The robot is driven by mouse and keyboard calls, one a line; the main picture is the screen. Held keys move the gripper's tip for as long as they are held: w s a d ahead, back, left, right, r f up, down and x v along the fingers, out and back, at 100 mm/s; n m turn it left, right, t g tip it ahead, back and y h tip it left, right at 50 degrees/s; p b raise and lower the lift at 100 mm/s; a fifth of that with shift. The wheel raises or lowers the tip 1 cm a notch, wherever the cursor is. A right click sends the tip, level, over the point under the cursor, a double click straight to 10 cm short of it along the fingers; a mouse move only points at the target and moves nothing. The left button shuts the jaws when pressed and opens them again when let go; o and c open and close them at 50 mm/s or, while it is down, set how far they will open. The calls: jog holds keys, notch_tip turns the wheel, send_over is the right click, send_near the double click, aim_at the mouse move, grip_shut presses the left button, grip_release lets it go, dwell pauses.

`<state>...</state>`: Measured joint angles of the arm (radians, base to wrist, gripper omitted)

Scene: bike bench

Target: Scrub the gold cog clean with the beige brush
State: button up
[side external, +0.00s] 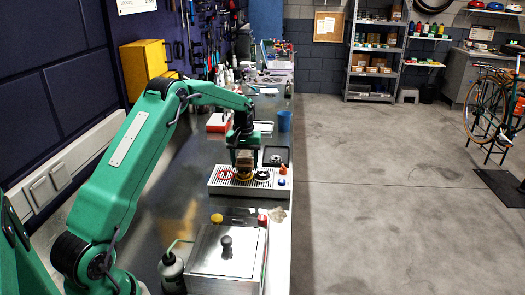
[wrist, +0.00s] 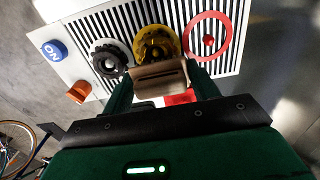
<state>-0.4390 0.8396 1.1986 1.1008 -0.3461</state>
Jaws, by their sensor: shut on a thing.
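In the wrist view, the gold cog (wrist: 157,45) sits on a white striped tray (wrist: 225,17) between a black cog and a red ring. My gripper (wrist: 158,82) is shut on the beige brush (wrist: 150,78), which is right by the cog's near edge and hides part of it. In the side view, my gripper (side external: 243,150) points down over the tray (side external: 223,188), and the brush (side external: 244,158) is just above or at the gold cog (side external: 243,176). I cannot tell whether the brush touches the cog.
The black cog (wrist: 109,59) and red ring (wrist: 207,36) flank the gold cog. A blue ON button (wrist: 54,50) and an orange knob (wrist: 79,92) are at the tray's end. A metal lidded box (side external: 228,258), a bottle (side external: 172,272) and a blue cup (side external: 284,121) stand on the bench.

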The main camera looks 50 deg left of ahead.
aim_at(243, 174)
jog(key=shift+s+d, duration=0.2)
dwell(0.4)
jog(key=shift+s+d, duration=1.25)
jog(key=shift+w+a, duration=0.1)
jog(key=shift+w+a, duration=1.3)
jog(key=shift+s+d, duration=0.1)
dwell(0.9)
jog(key=shift+s+d, duration=1.3)
jog(key=shift+w+a, duration=0.15)
jog(key=shift+w+a, duration=1.25)
jog(key=shift+a, duration=0.05)
